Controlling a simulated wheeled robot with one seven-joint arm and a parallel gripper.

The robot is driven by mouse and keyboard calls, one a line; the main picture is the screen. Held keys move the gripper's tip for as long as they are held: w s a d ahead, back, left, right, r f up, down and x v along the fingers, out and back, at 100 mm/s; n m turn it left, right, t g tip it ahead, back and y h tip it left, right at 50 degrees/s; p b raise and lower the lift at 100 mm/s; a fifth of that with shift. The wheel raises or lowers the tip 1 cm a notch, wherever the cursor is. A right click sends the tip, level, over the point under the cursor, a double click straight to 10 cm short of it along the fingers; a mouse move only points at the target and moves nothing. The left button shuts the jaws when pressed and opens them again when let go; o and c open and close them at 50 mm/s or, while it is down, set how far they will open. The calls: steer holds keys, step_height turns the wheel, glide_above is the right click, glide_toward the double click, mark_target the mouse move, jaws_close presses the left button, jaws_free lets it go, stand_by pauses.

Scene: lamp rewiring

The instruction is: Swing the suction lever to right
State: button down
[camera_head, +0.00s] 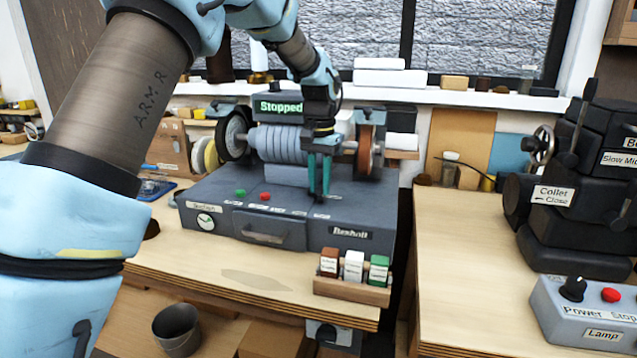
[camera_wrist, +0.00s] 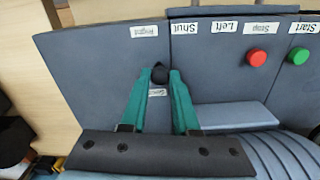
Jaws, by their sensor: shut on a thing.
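The suction lever shows as a black knob (camera_wrist: 160,74) on the sloping front of the grey bench machine (camera_head: 215,190). My gripper (camera_head: 320,192) reaches down from above onto the right part of the machine's top. Its two teal fingers are shut on the lever knob, one on each side, as the wrist view shows. A small label lies between the fingers, just below the knob in that view. Labels reading Right (camera_wrist: 144,31), Shut (camera_wrist: 185,28) and Left (camera_wrist: 223,27) lie upside down along the panel edge there. In the head view the fingers hide the lever.
The green button (camera_head: 240,192) and red button (camera_head: 265,196) sit left of my gripper. Behind are the grey wheel (camera_head: 234,134) and brown wheel (camera_head: 366,147); the display (camera_head: 279,107) reads Stopped. A block rack (camera_head: 350,291) stands in front. Bare bench lies at front left.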

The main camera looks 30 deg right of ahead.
mark_target(320, 188)
steer(key=c, duration=0.7)
jaws_free()
steer(key=shift+o, duration=0.2)
step_height(320, 188, up, 11)
steer(key=b, duration=0.2)
steer(key=shift+f, duration=0.1)
steer(key=w+a+f+n, duration=0.1)
steer(key=a+f+n, duration=0.3)
steer(key=a, duration=0.8)
steer(key=w+a+f+n, duration=0.1)
steer(key=a+f, duration=0.4)
steer(key=a, duration=0.8)
steer(key=s+a+f+n, duration=0.2)
steer(key=s+a+f, duration=0.1)
steer(key=s+a, duration=0.3)
steer(key=s+a+f+n+t, duration=0.1)
steer(key=s+a+f, duration=0.3)
steer(key=a, duration=0.5)
steer(key=shift+s+a+n+t, duration=0.3)
steer(key=shift+s+n, duration=0.3)
steer(key=shift+s, duration=0.3)
